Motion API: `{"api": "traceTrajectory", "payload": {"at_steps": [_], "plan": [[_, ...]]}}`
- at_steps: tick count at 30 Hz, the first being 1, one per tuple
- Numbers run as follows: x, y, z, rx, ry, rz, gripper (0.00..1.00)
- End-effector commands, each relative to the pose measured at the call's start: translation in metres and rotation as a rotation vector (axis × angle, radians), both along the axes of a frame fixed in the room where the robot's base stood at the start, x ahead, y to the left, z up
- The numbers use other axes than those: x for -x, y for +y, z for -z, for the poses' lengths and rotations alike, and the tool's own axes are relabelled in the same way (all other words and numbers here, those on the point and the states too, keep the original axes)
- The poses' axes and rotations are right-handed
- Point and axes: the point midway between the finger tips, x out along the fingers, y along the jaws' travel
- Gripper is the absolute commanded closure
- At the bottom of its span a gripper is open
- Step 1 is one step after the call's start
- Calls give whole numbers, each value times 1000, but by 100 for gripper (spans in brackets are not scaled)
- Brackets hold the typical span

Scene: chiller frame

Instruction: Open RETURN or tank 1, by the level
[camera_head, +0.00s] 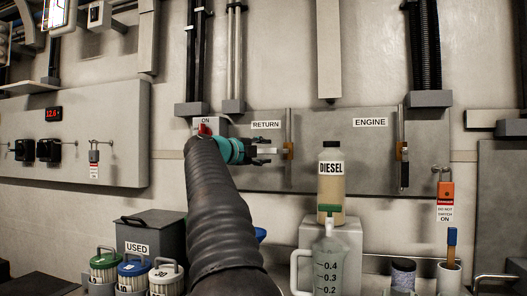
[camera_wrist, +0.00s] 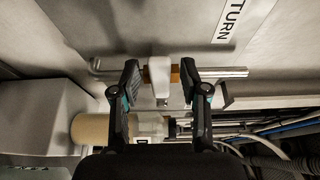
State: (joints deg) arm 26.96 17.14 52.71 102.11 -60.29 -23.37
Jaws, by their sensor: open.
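The RETURN label (camera_head: 266,125) is on a grey wall panel and also shows at the top of the wrist view (camera_wrist: 229,20). Beside it, a thin metal pipe (camera_head: 289,120) carries an orange valve body (camera_head: 289,151). In the wrist view the pipe (camera_wrist: 228,72) runs across, with the orange body (camera_wrist: 175,74) behind a white block-like handle (camera_wrist: 160,69). My gripper (camera_head: 272,150) is at the valve's left in the head view. In the wrist view my gripper (camera_wrist: 160,80) is open, one finger on each side of the white handle. Contact cannot be told.
An ENGINE label (camera_head: 370,122) and a similar valve (camera_head: 402,152) are to the right. A red switch (camera_head: 204,130) under an ON label is near my arm. A USED box (camera_head: 150,232) is lower left.

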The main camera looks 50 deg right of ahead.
Motion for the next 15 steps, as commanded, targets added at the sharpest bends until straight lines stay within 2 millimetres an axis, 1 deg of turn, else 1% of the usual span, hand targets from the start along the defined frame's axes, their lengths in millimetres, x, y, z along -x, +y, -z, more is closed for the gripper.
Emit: {"api": "traceTrajectory", "payload": {"at_steps": [3,11,12,14,15], "plan": [[0,-5,0,0,0,1,55],[0,-5,0,0,0,0,55],[0,-5,0,0,0,0,65],[0,-5,0,0,0,0,80],[0,-5,0,0,0,0,90]]}}
